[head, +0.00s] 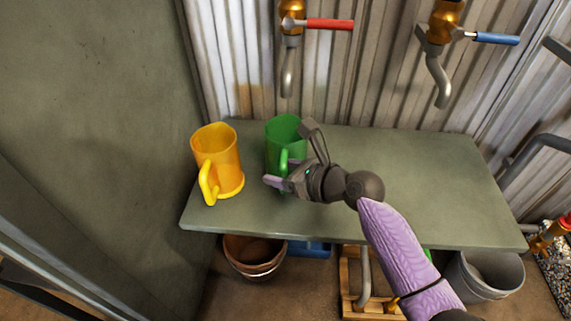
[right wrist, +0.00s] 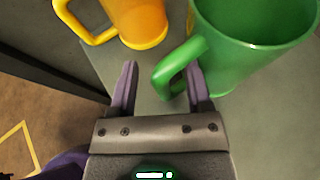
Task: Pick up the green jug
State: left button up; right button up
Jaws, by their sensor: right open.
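The green jug (head: 285,139) stands upright on the grey-green shelf, under the red-handled tap. Its handle faces the front of the shelf. My right gripper (head: 292,157) is at the jug's near side, partly covering it in the head view. In the right wrist view the green jug (right wrist: 245,45) fills the upper right, and its handle reaches down to the right finger. The right gripper (right wrist: 160,85) is open, with the handle's outer end between its fingertips, nearer the right finger. Whether a finger touches the handle I cannot tell. My left gripper is not in view.
A yellow jug (head: 216,160) stands left of the green one, also in the right wrist view (right wrist: 138,18). The shelf (head: 430,185) is clear to the right. Taps with a red lever (head: 330,24) and a blue lever (head: 496,39) hang above. Buckets stand below.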

jog(key=shift+r, duration=0.1)
grip_shut()
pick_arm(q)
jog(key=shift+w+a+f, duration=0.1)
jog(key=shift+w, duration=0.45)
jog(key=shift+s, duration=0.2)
pick_arm(e)
jog(key=shift+r+p, duration=0.45)
jog(key=shift+r, duration=0.1)
notch_tip(320, 180, up, 4)
jog(key=p, duration=0.3)
jog(key=shift+f, duration=0.1)
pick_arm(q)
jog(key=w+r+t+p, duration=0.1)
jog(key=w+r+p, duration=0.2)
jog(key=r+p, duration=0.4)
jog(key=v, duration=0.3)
pick_arm(e)
jog(key=s+d, duration=1.1)
jog(key=d, duration=0.3)
jog(key=shift+d+f, duration=0.15)
jog(key=shift+f, duration=0.3)
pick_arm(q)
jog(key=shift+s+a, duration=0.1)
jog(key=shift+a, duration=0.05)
